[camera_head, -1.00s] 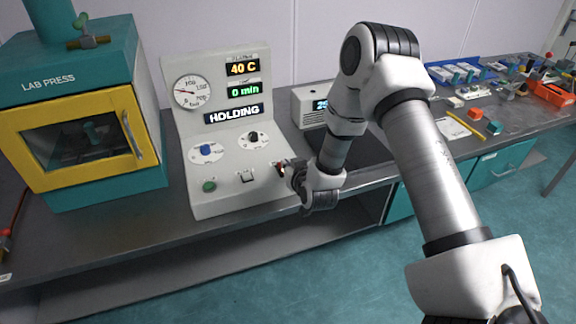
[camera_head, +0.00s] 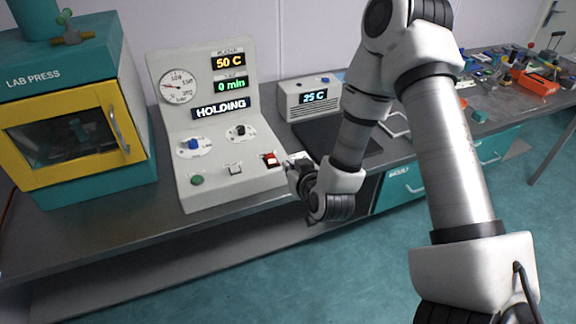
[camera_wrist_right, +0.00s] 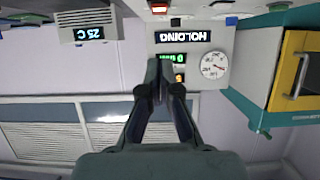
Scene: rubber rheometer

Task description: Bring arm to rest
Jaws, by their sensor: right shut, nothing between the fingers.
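My right arm (camera_head: 446,150) reaches in from the right of the head view. Its gripper (camera_head: 290,165) is at the right edge of the control panel (camera_head: 215,180), close to the red switch (camera_head: 271,160); I cannot tell from the head view whether they touch. In the right wrist view the gripper fingers (camera_wrist_right: 163,72) are shut together and empty, with the panel and its gauge beyond, upside down. The panel's displays read 50 C, 0 min and HOLDING. My left gripper is in neither view.
The yellow and teal lab press (camera_head: 75,125) stands to the left of the panel. A white box (camera_head: 311,97) reading 25 C stands to the right, behind a dark plate (camera_head: 340,138). Tools and an orange bin (camera_head: 535,82) crowd the far right of the bench. Floor in front is clear.

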